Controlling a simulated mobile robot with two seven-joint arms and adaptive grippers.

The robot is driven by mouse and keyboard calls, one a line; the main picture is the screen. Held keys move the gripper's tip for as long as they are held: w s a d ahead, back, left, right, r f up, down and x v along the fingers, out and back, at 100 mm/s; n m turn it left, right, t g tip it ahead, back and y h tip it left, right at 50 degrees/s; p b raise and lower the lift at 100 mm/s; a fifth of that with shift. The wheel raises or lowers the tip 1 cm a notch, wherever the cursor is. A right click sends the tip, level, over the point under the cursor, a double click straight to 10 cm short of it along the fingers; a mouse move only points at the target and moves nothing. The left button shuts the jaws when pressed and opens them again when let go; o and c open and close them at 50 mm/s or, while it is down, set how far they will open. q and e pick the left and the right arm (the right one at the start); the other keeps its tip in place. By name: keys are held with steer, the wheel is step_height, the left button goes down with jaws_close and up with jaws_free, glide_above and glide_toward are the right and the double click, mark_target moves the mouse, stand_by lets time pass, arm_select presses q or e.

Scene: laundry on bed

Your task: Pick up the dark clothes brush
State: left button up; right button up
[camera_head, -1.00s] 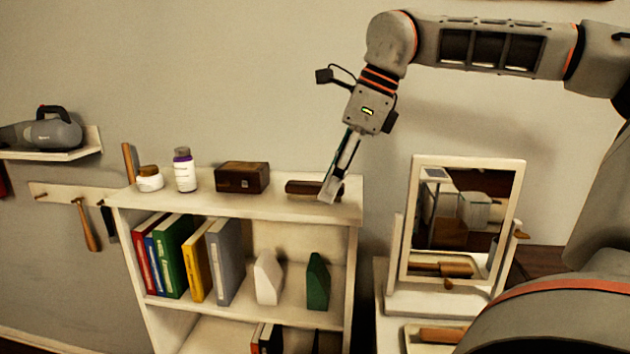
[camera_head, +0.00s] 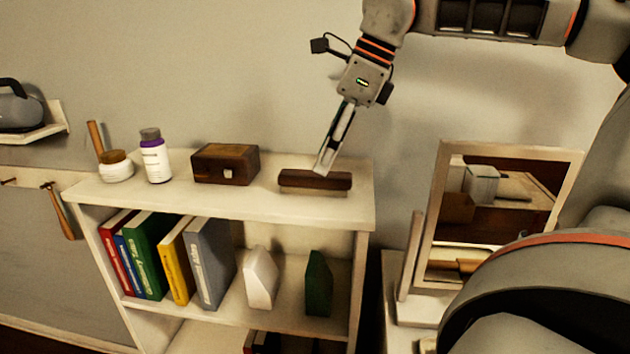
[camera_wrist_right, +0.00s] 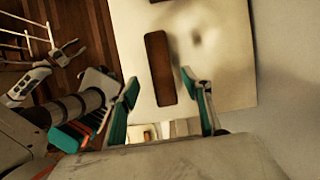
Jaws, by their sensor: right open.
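The dark clothes brush (camera_head: 315,181), a long brown block, lies on the white top of the bookshelf, toward its right end. It also shows in the right wrist view (camera_wrist_right: 160,68), just past the fingertips and roughly in line with the gap between them. My right gripper (camera_head: 323,168) comes down over the brush, its tips overlapping the brush's upper edge in the head view. Whether a finger touches the brush cannot be told.
On the bookshelf top (camera_head: 250,205) stand a dark wooden box (camera_head: 226,164), a white bottle (camera_head: 155,158) and a jar (camera_head: 116,167). A framed mirror (camera_head: 500,215) stands to the right. The shelf top between box and brush is narrow but bare.

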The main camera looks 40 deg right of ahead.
mark_target(315, 174)
steer(key=x, duration=0.5)
steer(key=shift+w+f, duration=0.25)
steer(key=shift+w, duration=0.05)
steer(key=c, duration=1.3)
